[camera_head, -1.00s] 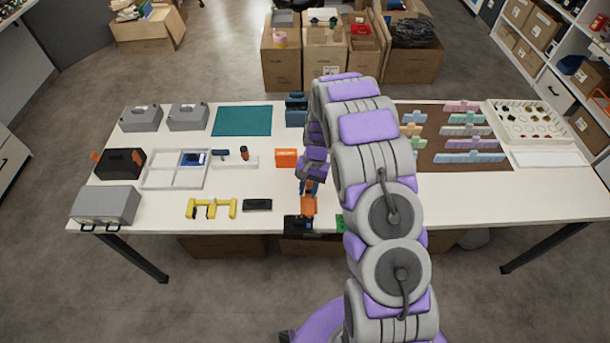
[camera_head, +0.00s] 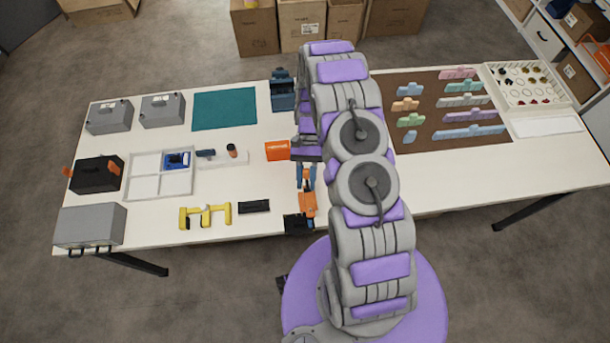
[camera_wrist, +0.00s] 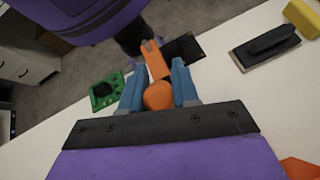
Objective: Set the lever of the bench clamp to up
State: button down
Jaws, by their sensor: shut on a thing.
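The bench clamp has a black base (camera_head: 298,223) at the table's front edge and an orange lever (camera_head: 308,204). The lever runs from the base toward the table's middle; its exact tilt is hard to tell. My gripper (camera_head: 306,173) is at the lever's far end, its blue fingers on either side. In the wrist view my gripper (camera_wrist: 156,82) is shut on the lever, whose rounded orange end (camera_wrist: 158,96) sits between the fingers. The clamp's black base (camera_wrist: 184,48) shows beyond, partly hidden by the lever.
A green circuit board (camera_wrist: 105,92) lies beside the clamp. A black block (camera_head: 254,207) and a yellow bracket (camera_head: 205,215) lie left of it. An orange box (camera_head: 277,151) stands behind. My arm hides part of the table. The right front of the tabletop (camera_head: 480,180) is clear.

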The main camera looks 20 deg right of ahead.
dwell(0.4)
jog(key=c, duration=0.9)
grip_release()
jog(key=shift+w, duration=0.15)
